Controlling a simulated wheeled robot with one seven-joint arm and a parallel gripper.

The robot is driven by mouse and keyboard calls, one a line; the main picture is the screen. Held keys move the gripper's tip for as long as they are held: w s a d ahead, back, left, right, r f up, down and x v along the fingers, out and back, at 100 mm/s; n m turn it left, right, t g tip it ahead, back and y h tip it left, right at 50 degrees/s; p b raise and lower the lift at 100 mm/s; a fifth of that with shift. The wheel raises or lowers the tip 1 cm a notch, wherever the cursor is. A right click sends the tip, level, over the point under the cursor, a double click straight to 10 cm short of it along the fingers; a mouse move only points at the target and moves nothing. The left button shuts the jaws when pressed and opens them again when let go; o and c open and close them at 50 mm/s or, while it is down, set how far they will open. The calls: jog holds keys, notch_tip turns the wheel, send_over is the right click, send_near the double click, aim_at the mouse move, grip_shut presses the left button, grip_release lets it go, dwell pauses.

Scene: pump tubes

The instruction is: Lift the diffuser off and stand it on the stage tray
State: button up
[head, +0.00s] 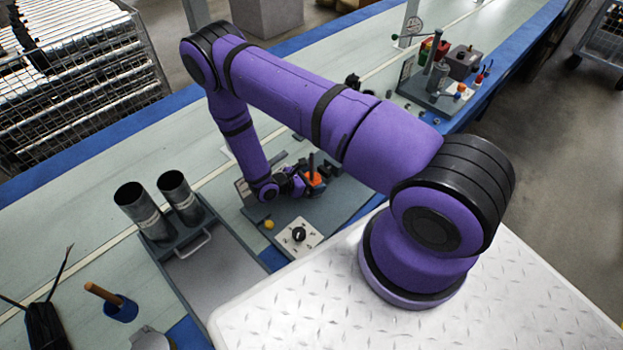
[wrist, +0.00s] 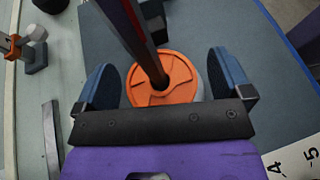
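An orange, disc-shaped part (wrist: 160,92), which looks like the diffuser, sits around a dark upright post (wrist: 130,35). A pale grey surface shows just under its right edge. My gripper (wrist: 164,72) is open, with one blue, dark-padded finger on each side of the orange part. A gap shows at the left finger; the right finger is close, and I cannot tell if it touches. In the head view the orange part (head: 314,179) is partly hidden by my gripper (head: 304,184). A grey tray (head: 222,275), possibly the stage tray, has a bare front area.
Two open metal tubes (head: 143,207) stand at the grey tray's back, behind a handle (head: 193,243). A white dial plate (head: 298,236) and yellow knob (head: 268,224) are in front of my gripper. Another fixture (head: 437,85) is far right.

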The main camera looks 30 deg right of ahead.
jog(key=shift+a, duration=0.15)
jog(key=v, duration=1)
jog(key=shift+a+r, duration=0.1)
jog(key=shift+a, duration=0.15)
